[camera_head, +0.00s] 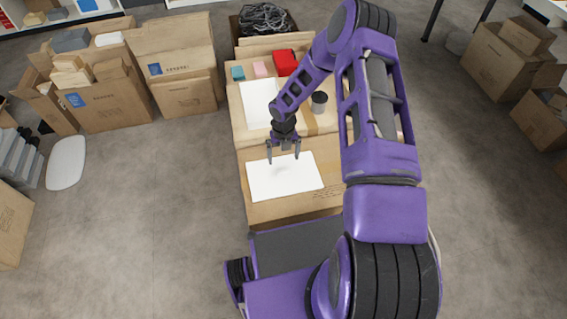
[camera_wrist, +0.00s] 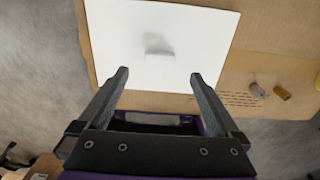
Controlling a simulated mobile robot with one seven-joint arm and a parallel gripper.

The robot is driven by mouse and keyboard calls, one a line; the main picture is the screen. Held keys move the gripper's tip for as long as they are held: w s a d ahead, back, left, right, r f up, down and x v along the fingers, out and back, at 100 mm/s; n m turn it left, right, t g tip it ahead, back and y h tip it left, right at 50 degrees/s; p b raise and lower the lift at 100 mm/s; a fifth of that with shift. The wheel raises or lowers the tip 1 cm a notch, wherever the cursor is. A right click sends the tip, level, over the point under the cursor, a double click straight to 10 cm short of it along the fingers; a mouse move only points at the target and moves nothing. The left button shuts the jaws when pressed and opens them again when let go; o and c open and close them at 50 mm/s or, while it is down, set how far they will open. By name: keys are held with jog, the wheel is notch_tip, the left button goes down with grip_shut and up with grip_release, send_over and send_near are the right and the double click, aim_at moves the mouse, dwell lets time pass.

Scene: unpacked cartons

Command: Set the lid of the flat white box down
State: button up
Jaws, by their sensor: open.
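A flat white rectangular panel with a small raised white grip, which looks like the lid (camera_head: 285,180), lies on the front carton top. It also shows in the wrist view as the lid (camera_wrist: 190,35), with its grip (camera_wrist: 159,46) just beyond my fingertips. A second flat white shape, which looks like the flat white box (camera_head: 258,100), lies farther back on the cartons. My gripper (camera_head: 283,157) is over the far edge of the lid, pointing down. In the wrist view my gripper (camera_wrist: 159,74) is open and empty, its fingers apart from the grip.
Open cartons (camera_head: 183,95) stand to the left.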

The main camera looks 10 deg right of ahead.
jog(key=shift+r, duration=2.35)
jog(key=shift+p, duration=0.3)
